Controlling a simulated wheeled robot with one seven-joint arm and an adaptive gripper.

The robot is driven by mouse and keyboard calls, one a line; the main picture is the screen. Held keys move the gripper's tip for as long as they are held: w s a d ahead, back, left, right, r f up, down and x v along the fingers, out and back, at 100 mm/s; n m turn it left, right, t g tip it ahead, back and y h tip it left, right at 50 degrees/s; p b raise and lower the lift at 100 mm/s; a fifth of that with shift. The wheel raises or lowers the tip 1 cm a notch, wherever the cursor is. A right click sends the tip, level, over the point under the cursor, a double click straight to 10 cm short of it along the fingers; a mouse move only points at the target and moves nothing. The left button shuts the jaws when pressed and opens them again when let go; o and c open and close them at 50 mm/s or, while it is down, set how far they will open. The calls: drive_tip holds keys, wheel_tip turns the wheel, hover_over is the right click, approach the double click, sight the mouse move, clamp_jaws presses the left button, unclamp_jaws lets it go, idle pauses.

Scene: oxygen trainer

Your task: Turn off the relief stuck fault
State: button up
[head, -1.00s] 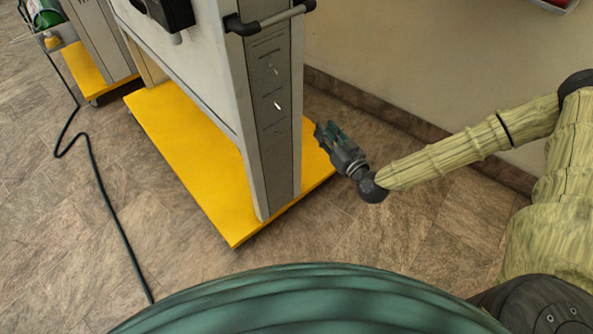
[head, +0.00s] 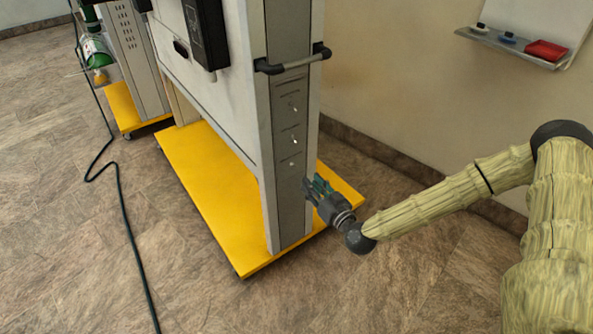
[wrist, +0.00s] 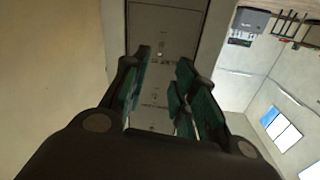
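The grey side panel (head: 290,205) of the trainer cabinet carries small switches in a vertical row below a black-ended handle. An upper switch (head: 293,107), a middle switch (head: 294,140) with a bright lever, and a lower switch (head: 291,164) show in the head view. Their labels are too small to read, so I cannot tell which is relief stuck. My gripper (head: 314,186) is just right of the panel, below the lower switch. In the wrist view my gripper (wrist: 165,64) is open and empty, facing the panel (wrist: 165,25); a small bright switch (wrist: 160,54) shows between the fingers.
The handle (head: 292,60) juts out above the switches. The cabinet stands on a yellow base (head: 215,190). A dark hose (head: 120,200) lies on the floor at left. Floor right of the base is clear.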

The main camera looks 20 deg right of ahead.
drive_tip(key=x, duration=0.8)
drive_tip(key=shift+w+a, duration=0.1)
drive_tip(key=shift+w, duration=0.1)
